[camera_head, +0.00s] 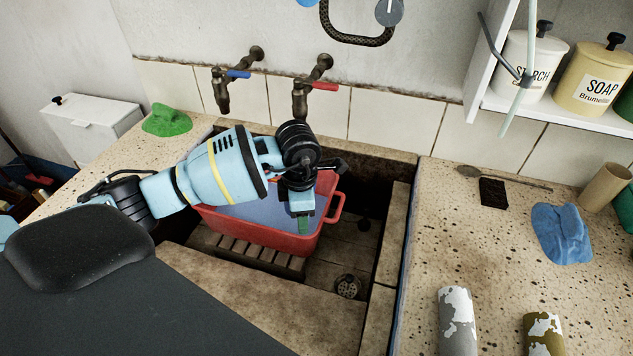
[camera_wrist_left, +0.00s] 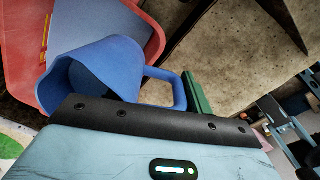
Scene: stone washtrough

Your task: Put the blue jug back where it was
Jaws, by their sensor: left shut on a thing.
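The blue jug (camera_wrist_left: 95,75) shows in the left wrist view, tilted in that picture, with its open mouth to the left and its handle to the right. My left gripper (camera_head: 302,222) is over the red tub (camera_head: 332,232) in the head view. It is shut on the jug, with a green finger (camera_wrist_left: 197,95) beside the handle in the wrist view; the exact grip is partly hidden. In the head view I cannot make out the jug apart from the blue surface in the tub and my arm. My right gripper is out of view.
The tub stands on a slatted rack (camera_head: 258,257) in the stone trough, under two taps (camera_head: 300,98). A green cloth (camera_head: 167,120) lies on the left ledge. A blue cloth (camera_head: 562,233), a dark scrubber (camera_head: 493,192) and two cylinders lie on the right counter, with free stone between.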

